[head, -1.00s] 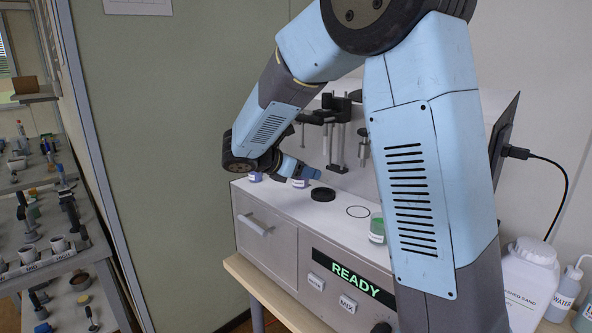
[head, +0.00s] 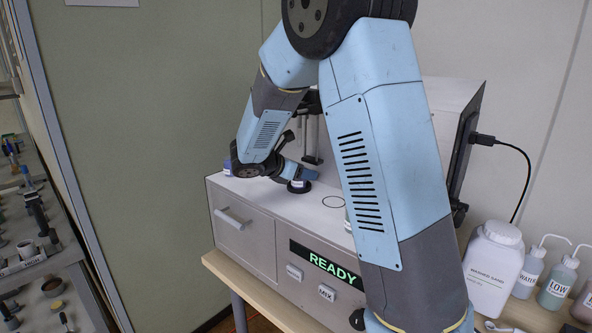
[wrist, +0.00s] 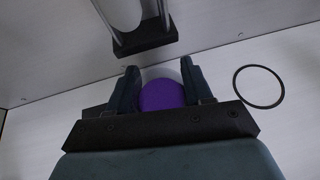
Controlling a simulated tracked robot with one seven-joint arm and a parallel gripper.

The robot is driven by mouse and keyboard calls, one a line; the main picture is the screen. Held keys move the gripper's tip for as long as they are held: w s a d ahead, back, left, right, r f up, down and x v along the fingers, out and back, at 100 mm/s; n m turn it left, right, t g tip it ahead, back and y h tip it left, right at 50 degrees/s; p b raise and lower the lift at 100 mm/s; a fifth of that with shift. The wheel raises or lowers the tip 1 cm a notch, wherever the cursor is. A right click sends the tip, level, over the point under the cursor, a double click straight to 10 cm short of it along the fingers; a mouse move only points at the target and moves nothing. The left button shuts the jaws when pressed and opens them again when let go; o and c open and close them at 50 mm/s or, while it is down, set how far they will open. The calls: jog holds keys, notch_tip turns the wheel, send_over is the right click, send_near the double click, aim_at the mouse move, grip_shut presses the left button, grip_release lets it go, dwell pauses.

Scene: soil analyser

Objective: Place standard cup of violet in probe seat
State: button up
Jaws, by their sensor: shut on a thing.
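The violet cup (wrist: 162,96) sits between the two fingertips of my gripper (wrist: 162,88) in the wrist view, its purple contents facing the camera. The seat is mostly hidden by the cup and gripper. I cannot tell whether the cup rests in the seat or hangs just above it. My gripper is shut on the cup.
The probe stand (wrist: 148,38) rises close behind the gripper. A black ring mark (head: 333,202) lies on the bare analyser top to the right. Another cup (head: 228,168) stands at the left. The analyser display (head: 332,265) reads READY. Bottles (head: 494,262) stand at right.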

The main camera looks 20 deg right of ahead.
jog(key=o, duration=1.1)
jog(key=v, duration=1.1)
jog(key=shift+s+a+r, duration=0.1)
jog(key=shift+s+a, duration=0.05)
jog(key=shift+a, duration=0.05)
jog(key=s+d+r+m+g+y, duration=0.2)
jog(key=s+d+m+y, duration=0.1)
jog(key=s+d+m, duration=0.4)
jog(key=s+d+r+m+g+y, duration=0.1)
jog(key=s+d+m+y, duration=0.25)
jog(key=s, duration=0.55)
jog(key=shift+s+a+r+m+t+y, duration=0.2)
jog(key=shift+s+m+t+y, duration=0.5)
jog(key=shift+s+m, duration=1.55)
jog(key=shift+s+a+r+m+t+y, duration=0.1)
jog(key=shift+s+a+m+t+y, duration=0.25)
jog(key=shift+s+m+y, duration=1.3)
jog(key=shift+s+a+r+m+t+y, duration=0.25)
jog(key=shift+s+m+t, duration=0.3)
jog(key=shift+s+m, duration=2.3)
